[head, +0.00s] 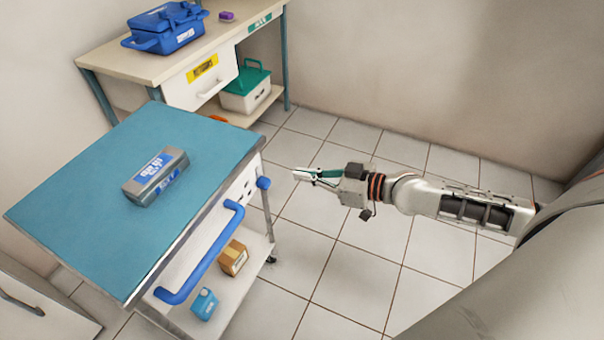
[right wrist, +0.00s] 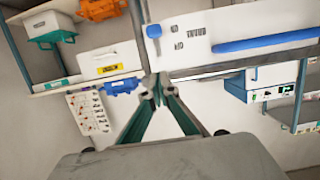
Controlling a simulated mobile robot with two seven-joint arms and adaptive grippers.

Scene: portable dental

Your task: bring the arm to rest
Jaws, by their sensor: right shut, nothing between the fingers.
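My right gripper (head: 304,174) is shut and empty. It points left in the head view, held above the tiled floor and to the right of the cart (head: 90,232), touching nothing. In the right wrist view the two green fingers of the right gripper (right wrist: 158,88) meet at their tips with nothing between them. My left gripper is not in the head view.
The blue-topped cart carries a grey case (head: 156,178); its blue handle (head: 203,256) faces the gripper side. A carton (head: 233,258) and blue container (head: 204,304) are on its lower shelf. A bench with a blue box (head: 164,28) stands behind. Floor around my right arm is clear.

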